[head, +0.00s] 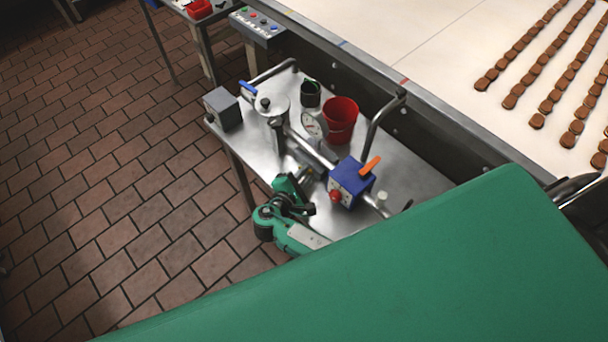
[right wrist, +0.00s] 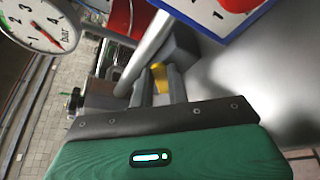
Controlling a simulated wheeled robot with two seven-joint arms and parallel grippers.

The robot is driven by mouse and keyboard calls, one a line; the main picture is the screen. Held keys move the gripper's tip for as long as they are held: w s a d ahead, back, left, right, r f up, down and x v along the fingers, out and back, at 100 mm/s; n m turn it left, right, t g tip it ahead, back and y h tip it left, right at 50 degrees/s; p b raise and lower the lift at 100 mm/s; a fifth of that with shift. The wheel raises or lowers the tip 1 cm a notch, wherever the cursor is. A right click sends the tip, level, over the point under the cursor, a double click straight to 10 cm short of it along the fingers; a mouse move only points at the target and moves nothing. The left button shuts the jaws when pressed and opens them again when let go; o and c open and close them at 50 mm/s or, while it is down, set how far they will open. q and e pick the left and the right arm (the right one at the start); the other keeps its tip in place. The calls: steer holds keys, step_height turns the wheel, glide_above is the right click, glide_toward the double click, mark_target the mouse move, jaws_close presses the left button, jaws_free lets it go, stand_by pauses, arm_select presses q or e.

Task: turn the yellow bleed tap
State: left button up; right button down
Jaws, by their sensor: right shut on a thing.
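The yellow bleed tap (right wrist: 160,77) shows in the right wrist view as a small yellow piece between my two grey fingers, below a metal pipe. The fingers hide part of it, so its angle is hard to tell. My right gripper (right wrist: 159,82) is shut on it. In the head view my right gripper (head: 308,178) reaches over the steel cart beside the pipe, left of the blue box, and the tap cannot be made out there. A round pressure gauge (head: 314,125) stands just behind; it also shows in the right wrist view (right wrist: 37,22). My left gripper is not in view.
A conveyor (head: 440,55) with biscuit rows runs behind.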

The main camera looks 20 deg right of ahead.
steer(key=c, duration=1.4)
jaws_free()
steer(key=shift+o, duration=0.2)
steer(key=b+v, duration=0.3)
steer(key=v, duration=1)
steer(key=shift+s+a+r+b, duration=0.15)
steer(key=shift+s+a+b, duration=0.1)
steer(key=shift+b, duration=0.05)
